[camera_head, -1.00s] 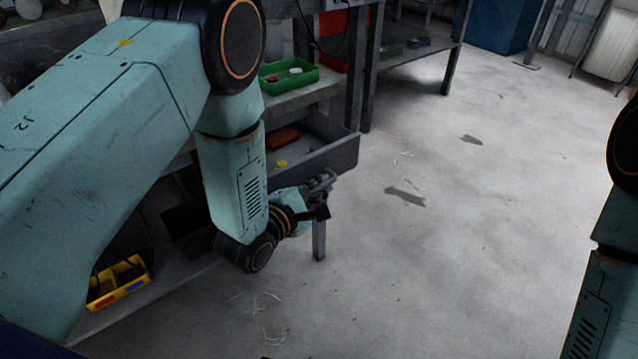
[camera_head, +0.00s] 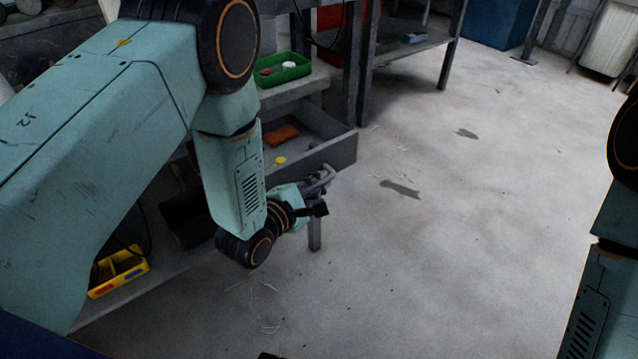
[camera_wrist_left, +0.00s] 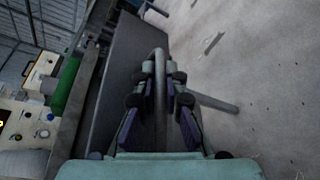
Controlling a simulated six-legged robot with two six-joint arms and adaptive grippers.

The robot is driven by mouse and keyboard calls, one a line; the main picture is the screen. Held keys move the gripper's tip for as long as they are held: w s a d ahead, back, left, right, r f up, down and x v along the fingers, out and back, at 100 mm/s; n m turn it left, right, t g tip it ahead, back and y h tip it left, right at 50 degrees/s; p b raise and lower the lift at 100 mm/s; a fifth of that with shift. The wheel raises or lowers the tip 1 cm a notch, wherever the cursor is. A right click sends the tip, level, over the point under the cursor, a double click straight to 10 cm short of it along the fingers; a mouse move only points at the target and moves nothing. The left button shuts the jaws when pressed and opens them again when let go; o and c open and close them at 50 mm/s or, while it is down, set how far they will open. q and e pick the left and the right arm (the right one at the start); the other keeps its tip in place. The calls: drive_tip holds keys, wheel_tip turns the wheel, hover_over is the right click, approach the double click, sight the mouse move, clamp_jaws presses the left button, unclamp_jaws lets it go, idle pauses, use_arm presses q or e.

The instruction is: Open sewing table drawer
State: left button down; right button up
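The sewing table drawer (camera_head: 335,156) stands pulled out below the tabletop in the head view. An orange-red item (camera_head: 281,135) and a small yellow item (camera_head: 279,161) lie in it. Its grey bar handle (camera_head: 326,174) is on the front; it also shows in the left wrist view (camera_wrist_left: 160,115). My left gripper (camera_wrist_left: 160,78) is at the handle, one finger on each side of the bar. The fingertips look closed on it, though the exact contact is hard to see. My right arm (camera_head: 600,290) shows at the right edge; its gripper is out of view.
A green tray (camera_head: 286,68) sits on the table above the drawer. A yellow bin (camera_head: 120,275) is on the lower shelf. Another table (camera_head: 412,45) and a blue container (camera_head: 497,22) stand at the back. The concrete floor (camera_head: 450,240) to the right is clear.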

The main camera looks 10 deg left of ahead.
use_arm(q)
drive_tip(key=c, duration=1.4)
unclamp_jaws()
drive_tip(key=v, duration=1.2)
